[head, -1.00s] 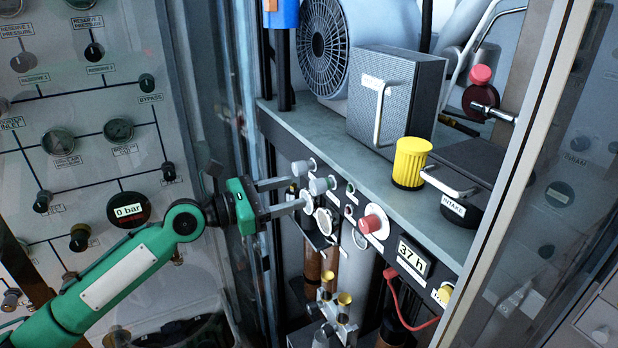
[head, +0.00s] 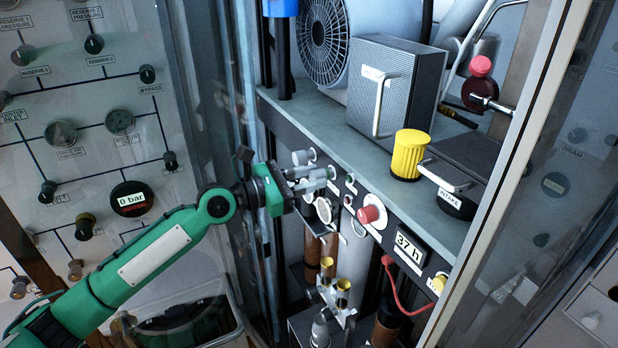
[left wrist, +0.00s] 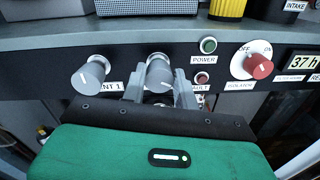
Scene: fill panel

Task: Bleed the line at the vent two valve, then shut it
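My left gripper (head: 328,178) reaches in from the left to the dark strip under the shelf. In the left wrist view its fingers (left wrist: 160,82) stand close on both sides of a grey knob (left wrist: 159,70), shut on it. This knob is right of the knob labelled vent 1 (left wrist: 92,76), so I take it as the vent two valve. Its own label is hidden behind the fingers. The vent 1 knob also shows in the head view (head: 302,157). A round gauge (head: 131,198) on the left panel reads 0 bar. My right gripper is not in view.
Right along the strip are a green power button (left wrist: 208,45), a red isolator knob (left wrist: 259,66) and a 37 h display (head: 410,248). A yellow knurled cap (head: 410,155) and a mesh box (head: 395,90) stand on the shelf (head: 330,135). Brass fittings (head: 335,288) sit below.

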